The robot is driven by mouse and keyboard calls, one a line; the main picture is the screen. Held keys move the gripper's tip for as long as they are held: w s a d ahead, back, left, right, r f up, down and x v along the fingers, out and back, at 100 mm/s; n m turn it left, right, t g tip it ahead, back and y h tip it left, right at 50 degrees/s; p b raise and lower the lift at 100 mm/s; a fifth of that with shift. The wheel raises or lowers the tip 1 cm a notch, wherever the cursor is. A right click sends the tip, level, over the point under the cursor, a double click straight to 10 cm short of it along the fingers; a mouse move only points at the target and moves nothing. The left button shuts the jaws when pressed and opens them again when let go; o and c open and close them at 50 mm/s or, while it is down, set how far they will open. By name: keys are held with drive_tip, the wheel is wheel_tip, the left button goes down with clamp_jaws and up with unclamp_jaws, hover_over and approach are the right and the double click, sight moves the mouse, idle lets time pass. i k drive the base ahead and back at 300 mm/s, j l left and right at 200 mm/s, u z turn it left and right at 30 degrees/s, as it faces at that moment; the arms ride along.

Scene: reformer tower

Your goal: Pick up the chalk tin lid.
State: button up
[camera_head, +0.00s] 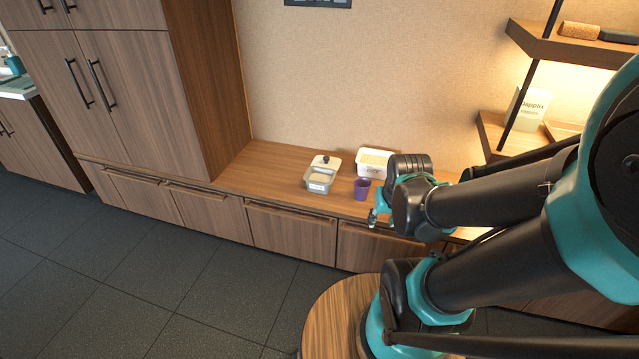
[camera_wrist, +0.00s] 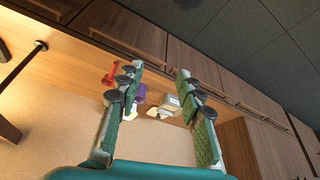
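The chalk tin lid appears to be the pale lid with a dark knob (camera_head: 325,161), on the wooden counter right behind a grey tin (camera_head: 319,179) with a white label. The lid also shows small in the wrist view (camera_wrist: 154,113), beside the tin (camera_wrist: 169,104). My gripper (camera_wrist: 158,70) is open and empty, its two green fingers wide apart, with the tin and lid seen between them at a distance. In the head view my gripper (camera_head: 374,216) is at the counter's front edge, right of the tin and lid, apart from both.
A purple cup (camera_head: 361,189) stands right of the tin. A white container (camera_head: 376,162) is at the back by the wall, partly covered by my arm. A red object (camera_wrist: 110,76) lies beyond the cup in the wrist view. A tall cabinet (camera_head: 205,80) bounds the counter's left.

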sight(326, 162)
drive_tip(key=i+j, duration=0.2)
drive_tip(key=i, duration=0.3)
drive_tip(key=i+j, duration=0.25)
drive_tip(key=i, duration=0.25)
